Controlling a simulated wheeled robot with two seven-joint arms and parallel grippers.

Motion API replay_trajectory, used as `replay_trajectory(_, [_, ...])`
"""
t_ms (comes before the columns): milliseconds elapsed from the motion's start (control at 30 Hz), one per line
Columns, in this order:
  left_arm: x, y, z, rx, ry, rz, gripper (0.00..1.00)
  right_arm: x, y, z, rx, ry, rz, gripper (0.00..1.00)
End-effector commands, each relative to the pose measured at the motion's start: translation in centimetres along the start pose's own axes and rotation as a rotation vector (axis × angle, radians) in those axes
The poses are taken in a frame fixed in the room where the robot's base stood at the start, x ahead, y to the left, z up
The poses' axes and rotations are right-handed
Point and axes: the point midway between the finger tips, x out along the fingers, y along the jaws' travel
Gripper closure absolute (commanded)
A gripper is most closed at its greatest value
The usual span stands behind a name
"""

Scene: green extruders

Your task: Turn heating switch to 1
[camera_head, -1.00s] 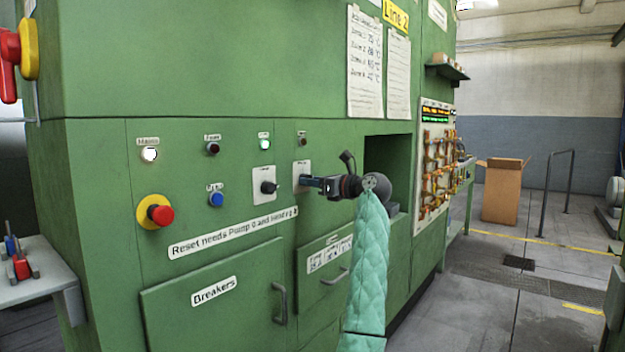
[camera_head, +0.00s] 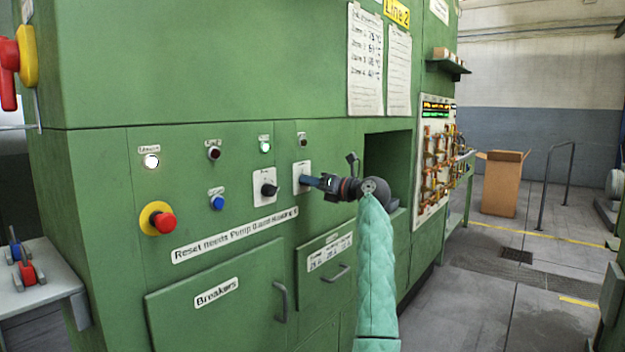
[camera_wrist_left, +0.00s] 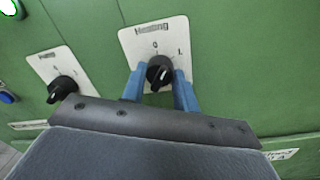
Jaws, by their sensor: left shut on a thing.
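The heating switch is a black rotary knob (camera_wrist_left: 160,72) on a white plate (camera_wrist_left: 158,40) marked "Heating", with 0 above the knob and 1 to its upper right. In the head view its plate (camera_head: 301,170) is on the green panel. My left gripper (camera_wrist_left: 158,76) is shut on the knob, one blue finger on each side. Its tips also reach the plate in the head view (camera_head: 304,180). The fingers partly hide the knob, and I cannot tell exactly which mark it points to. My right gripper is not in view.
The pump switch (camera_wrist_left: 61,88) is just left of the heating switch. A red emergency button (camera_head: 163,222) and a blue button (camera_head: 216,202) are further left. A recess (camera_head: 385,165) opens right of my gripper. A side shelf (camera_head: 45,290) stands at far left.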

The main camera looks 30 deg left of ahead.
Motion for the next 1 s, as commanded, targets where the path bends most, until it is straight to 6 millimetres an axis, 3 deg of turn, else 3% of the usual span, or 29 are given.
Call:
replay_trajectory(100, [-0.1, 0.1, 0.5, 0.1, -0.006, -0.005, 0.93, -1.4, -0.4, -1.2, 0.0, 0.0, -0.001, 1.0])
replay_trajectory(500, [-0.1, 0.1, 0.3, 0.353, -0.02, -0.006, 0.93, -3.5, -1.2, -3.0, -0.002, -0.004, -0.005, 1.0])
replay_trajectory(1000, [-0.1, 0.1, 0.2, 0.429, -0.025, -0.005, 0.93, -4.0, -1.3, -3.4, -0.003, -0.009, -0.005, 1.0])
